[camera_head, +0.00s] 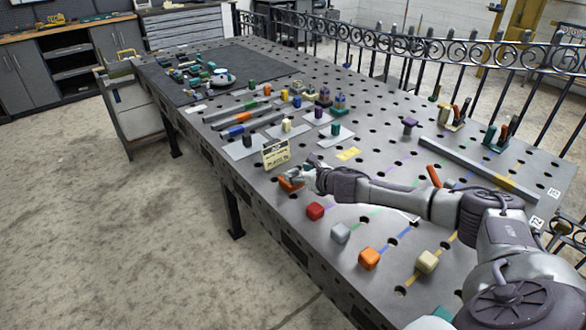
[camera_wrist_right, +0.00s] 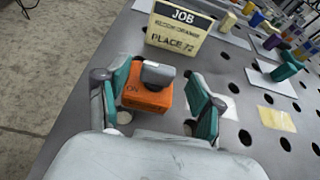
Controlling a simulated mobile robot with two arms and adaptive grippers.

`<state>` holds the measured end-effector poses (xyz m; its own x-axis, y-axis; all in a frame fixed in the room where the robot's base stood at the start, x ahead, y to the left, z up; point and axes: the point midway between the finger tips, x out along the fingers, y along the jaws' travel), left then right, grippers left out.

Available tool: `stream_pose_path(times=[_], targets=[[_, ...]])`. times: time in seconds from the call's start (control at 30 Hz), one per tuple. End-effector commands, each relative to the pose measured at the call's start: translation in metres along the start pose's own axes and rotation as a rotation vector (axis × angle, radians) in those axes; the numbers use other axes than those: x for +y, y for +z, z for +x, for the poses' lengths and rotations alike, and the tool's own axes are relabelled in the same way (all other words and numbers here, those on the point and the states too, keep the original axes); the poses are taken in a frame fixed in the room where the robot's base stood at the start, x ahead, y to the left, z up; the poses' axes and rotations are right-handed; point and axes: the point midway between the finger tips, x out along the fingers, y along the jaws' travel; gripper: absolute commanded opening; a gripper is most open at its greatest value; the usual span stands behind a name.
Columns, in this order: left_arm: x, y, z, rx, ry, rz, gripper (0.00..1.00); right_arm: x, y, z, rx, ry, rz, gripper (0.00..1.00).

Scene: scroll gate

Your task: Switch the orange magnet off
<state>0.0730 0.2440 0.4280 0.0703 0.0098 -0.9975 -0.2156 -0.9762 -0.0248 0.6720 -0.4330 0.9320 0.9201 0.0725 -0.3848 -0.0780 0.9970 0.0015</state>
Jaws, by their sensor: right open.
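The orange magnet (camera_head: 289,185) sits on the perforated table near its left edge, in front of the yellow job sign. In the right wrist view the orange magnet (camera_wrist_right: 146,99) shows a grey knob (camera_wrist_right: 158,74) on top and the word ON on its face. My right gripper (camera_head: 298,178) is at the magnet. In the right wrist view its teal-padded fingers (camera_wrist_right: 160,100) are open, one on each side of the magnet, with a gap on the right. I cannot tell whether the left finger touches it. My left gripper is not in view.
The job sign (camera_head: 276,153) stands just behind the magnet. Red (camera_head: 315,211), grey (camera_head: 340,232), orange (camera_head: 369,258) and cream (camera_head: 427,261) blocks lie in front along the table. Several coloured pieces on plates stand farther back. A long grey bar (camera_head: 465,160) lies at the right.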

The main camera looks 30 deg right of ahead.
Motion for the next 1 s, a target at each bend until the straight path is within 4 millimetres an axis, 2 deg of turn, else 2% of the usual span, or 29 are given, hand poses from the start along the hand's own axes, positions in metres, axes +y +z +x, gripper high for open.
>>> stream_pose_path(times=[0.1, 0.2, 0.63, 1.0], targets=[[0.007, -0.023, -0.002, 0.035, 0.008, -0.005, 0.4, 0.001, 0.001, 0.016, -0.001, 0.001, 0.002, 0.67], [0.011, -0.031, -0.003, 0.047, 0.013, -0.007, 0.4, 0.0, 0.001, 0.024, -0.001, -0.001, 0.001, 0.67], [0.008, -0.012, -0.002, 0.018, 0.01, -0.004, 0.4, 0.0, 0.0, 0.03, 0.0, 0.001, 0.0, 0.65], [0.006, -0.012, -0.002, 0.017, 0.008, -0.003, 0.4, 0.0, 0.0, 0.03, 0.0, 0.0, 0.0, 0.06]])
